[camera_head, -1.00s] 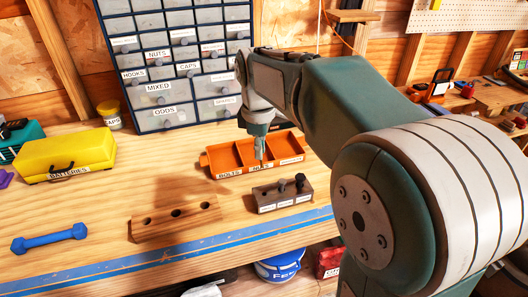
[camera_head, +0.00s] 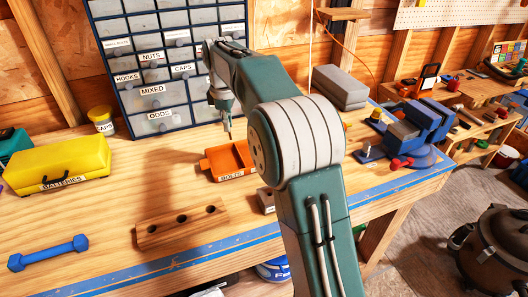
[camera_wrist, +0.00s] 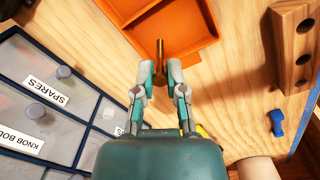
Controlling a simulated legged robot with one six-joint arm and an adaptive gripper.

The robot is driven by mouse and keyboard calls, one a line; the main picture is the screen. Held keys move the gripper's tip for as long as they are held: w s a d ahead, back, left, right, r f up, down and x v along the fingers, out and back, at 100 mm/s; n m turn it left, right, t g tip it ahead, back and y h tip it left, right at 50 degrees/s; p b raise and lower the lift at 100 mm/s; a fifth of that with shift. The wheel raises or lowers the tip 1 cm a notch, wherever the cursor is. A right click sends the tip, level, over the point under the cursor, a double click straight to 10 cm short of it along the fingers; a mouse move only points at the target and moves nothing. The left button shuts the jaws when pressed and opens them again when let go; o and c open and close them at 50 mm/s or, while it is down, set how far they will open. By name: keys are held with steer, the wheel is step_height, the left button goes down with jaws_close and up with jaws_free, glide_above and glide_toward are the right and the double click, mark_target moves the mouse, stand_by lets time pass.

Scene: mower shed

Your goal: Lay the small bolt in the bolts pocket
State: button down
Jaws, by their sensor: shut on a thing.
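The orange tray (camera_head: 206,166) lies on the bench, its pocket labelled BOLTS (camera_head: 232,176) at the left end; my arm hides its other pockets. My gripper (camera_head: 228,114) points down above the back of that pocket, clear of the tray. In the wrist view my gripper (camera_wrist: 160,72) is shut on the small bolt (camera_wrist: 160,48), thin and brass-coloured, gripped near one end with its shaft sticking out past the fingertips. There the bolt overlaps the orange tray (camera_wrist: 195,48) near its edge. The bolt also shows as a thin dark tip in the head view (camera_head: 230,134).
A wooden block with holes (camera_head: 181,222) lies in front of the tray. The labelled drawer cabinet (camera_head: 165,98) stands close behind my gripper. A yellow BATTERIES box (camera_head: 58,165) and blue dumbbell-shaped piece (camera_head: 48,254) are at left. Bench between box and tray is clear.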

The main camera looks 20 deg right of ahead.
step_height(320, 180, down, 4)
steer(key=shift+a+r, duration=0.15)
steer(key=shift+r, duration=0.05)
steer(key=c, duration=0.6)
jaws_free()
steer(key=shift+a, duration=0.1)
steer(key=shift+r, duration=0.1)
steer(key=r, duration=1.1)
steer(key=shift+s+a+r, duration=0.15)
steer(key=shift+a+r, duration=0.15)
steer(key=shift+r, duration=0.05)
